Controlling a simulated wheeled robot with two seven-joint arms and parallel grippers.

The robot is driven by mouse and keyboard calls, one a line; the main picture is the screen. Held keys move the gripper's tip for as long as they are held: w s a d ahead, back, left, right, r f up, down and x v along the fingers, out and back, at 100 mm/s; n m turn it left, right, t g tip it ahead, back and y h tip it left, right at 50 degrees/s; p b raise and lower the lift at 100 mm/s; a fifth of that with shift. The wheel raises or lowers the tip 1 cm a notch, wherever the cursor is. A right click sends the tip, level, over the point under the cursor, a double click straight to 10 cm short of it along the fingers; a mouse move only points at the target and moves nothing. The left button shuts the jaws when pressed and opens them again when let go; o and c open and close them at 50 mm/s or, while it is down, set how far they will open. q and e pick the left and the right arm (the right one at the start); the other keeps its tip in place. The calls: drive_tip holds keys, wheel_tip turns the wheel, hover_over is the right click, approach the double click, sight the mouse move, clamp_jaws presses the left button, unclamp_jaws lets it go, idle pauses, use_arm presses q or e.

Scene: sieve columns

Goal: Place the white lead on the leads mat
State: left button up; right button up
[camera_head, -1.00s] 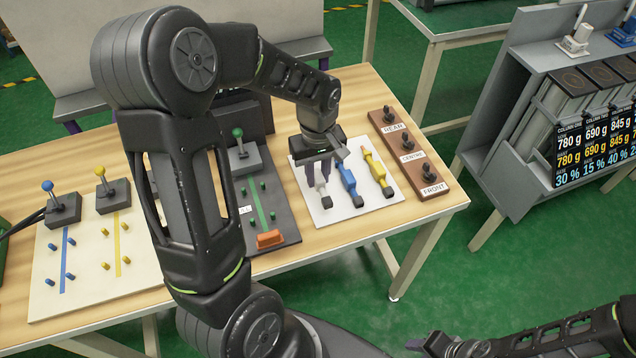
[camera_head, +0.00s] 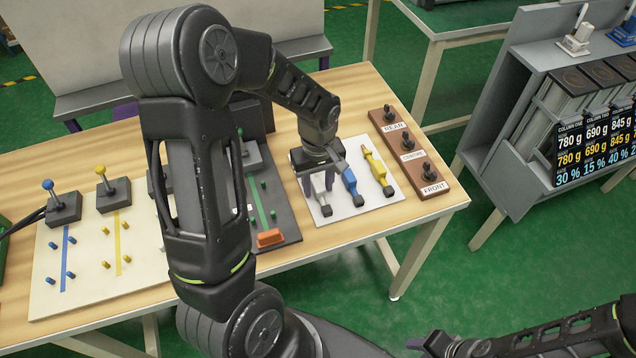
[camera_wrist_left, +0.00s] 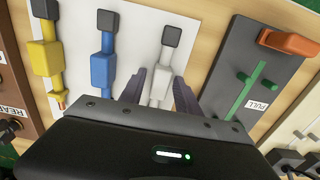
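The white lead (camera_wrist_left: 161,82) with a dark end lies over the white leads mat (camera_head: 347,208), left of the blue lead (camera_head: 349,181) and the yellow lead (camera_head: 377,172). In the head view the white lead (camera_head: 320,187) is partly covered by my left gripper (camera_head: 316,186). In the left wrist view my left gripper's fingers (camera_wrist_left: 160,84) stand apart on both sides of the white lead, with gaps showing between them and it. My right gripper (camera_head: 428,344) is at the bottom edge, small and partly cut off.
A brown block with knobs labelled rear, centre and front (camera_head: 409,155) stands right of the mat. A dark panel with a green strip and orange handle (camera_head: 270,238) is on the left. Pale boards with coloured pegs (camera_head: 90,260) lie further left.

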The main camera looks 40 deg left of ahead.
sight(318, 184)
use_arm(q)
drive_tip(key=shift+o, duration=0.2)
drive_tip(key=shift+r, duration=0.15)
wheel_tip(318, 184, up, 12)
drive_tip(key=shift+b, duration=0.4)
idle(0.6)
